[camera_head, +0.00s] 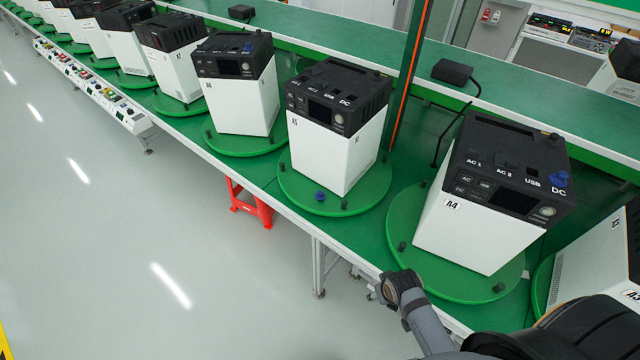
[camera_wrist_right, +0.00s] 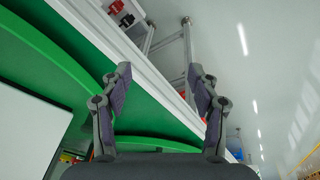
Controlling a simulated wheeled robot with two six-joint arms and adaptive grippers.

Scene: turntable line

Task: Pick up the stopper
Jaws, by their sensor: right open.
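A small blue stopper (camera_head: 320,196) lies on the green turntable (camera_head: 358,200) in front of the white and black unit marked A5 (camera_head: 335,150). Another blue stopper (camera_head: 560,179) sits on top of the unit A4 (camera_head: 480,235), by its DC label. A third blue piece (camera_head: 247,47) is on top of the unit A6 (camera_head: 245,100). My right gripper (camera_head: 382,291) is at the front edge of the line, below and right of the loose stopper and apart from it. In the right wrist view, its fingers (camera_wrist_right: 160,90) are open with nothing between them. I cannot make out a stopper there.
Dark pegs (camera_head: 402,246) stand on the turntables' rims. A brown post (camera_head: 408,75) with an orange strip rises behind A5 and A4. A red stool (camera_head: 250,203) is under the line. The grey floor (camera_head: 100,230) in front is clear.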

